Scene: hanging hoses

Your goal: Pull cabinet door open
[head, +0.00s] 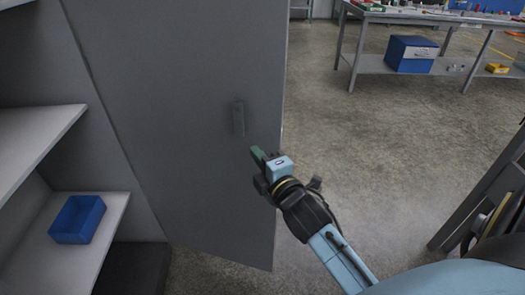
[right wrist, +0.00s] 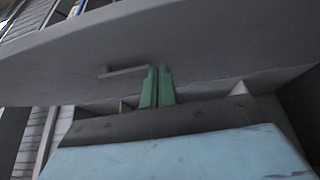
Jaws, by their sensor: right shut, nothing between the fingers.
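The grey cabinet door (head: 190,90) stands open in the head view, angled away from the shelves on its left. Floor shows beyond its free right edge and under its bottom edge. A dark upright handle (head: 238,118) is on the face toward me; a bar-like handle also shows in the right wrist view (right wrist: 125,70). My right gripper (head: 258,155) is beside the door near its free edge, lower right of the handle. Its green fingers (right wrist: 157,72) are together and empty, apart from the handle. Whether they touch the door is unclear. My left gripper is not in view.
Cabinet shelves (head: 40,135) are at the left, with a blue bin (head: 77,219) on the lower one. A workbench (head: 440,18) with a blue box (head: 411,54) and a yellow bin (head: 497,68) stands at the back right. The floor between is clear.

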